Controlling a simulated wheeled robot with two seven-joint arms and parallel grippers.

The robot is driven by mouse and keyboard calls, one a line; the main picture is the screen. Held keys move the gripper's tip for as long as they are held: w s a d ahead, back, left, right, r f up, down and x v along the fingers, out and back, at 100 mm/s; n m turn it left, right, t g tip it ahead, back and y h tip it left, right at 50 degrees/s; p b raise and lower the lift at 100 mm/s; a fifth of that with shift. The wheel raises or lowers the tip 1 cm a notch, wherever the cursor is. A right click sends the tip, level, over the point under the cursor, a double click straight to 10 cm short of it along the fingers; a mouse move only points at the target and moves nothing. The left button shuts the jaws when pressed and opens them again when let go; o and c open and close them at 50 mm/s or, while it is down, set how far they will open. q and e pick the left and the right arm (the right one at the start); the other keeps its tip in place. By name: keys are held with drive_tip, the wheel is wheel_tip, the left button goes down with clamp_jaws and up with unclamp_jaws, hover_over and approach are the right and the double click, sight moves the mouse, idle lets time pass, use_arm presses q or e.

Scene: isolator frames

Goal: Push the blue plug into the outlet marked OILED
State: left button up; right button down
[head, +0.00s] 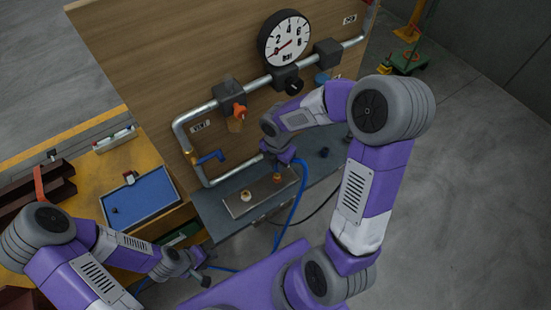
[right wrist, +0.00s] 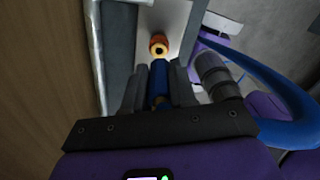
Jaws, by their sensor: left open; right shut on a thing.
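My right gripper (head: 284,160) is low over the grey bench by the pipe board. In the right wrist view, the right gripper (right wrist: 159,95) is shut on the blue plug (right wrist: 159,78). The plug's front points toward an orange outlet (right wrist: 158,46) just ahead; whether they touch is unclear. In the head view, the orange outlet (head: 277,177) and a cream outlet (head: 246,196) stand on a flat plate (head: 262,190). No OILED marking is readable. My left gripper (head: 198,274) is open and empty at the lower left, away from the plate.
A blue hose (head: 302,190) trails from the right gripper down past the bench edge. The board carries a gauge (head: 285,38), pipes, an orange-handled valve (head: 238,111) and a blue-handled valve (head: 210,157). A blue tray (head: 150,194) lies left. A dark fitting (head: 323,152) stands right.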

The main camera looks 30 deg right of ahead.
drive_tip(key=shift+f+b, duration=0.35)
drive_tip(key=shift+f, duration=0.35)
drive_tip(key=shift+w+r, duration=0.1)
drive_tip(key=shift+d+p, duration=0.1)
drive_tip(key=shift+p, duration=0.35)
drive_tip(key=shift+f+b, duration=1.2)
drive_tip(key=shift+f, duration=0.25)
drive_tip(key=c, duration=0.8)
unclamp_jaws()
wheel_tip(320, 180, up, 8)
drive_tip(key=shift+f+p, duration=0.15)
drive_tip(key=shift+p, duration=0.75)
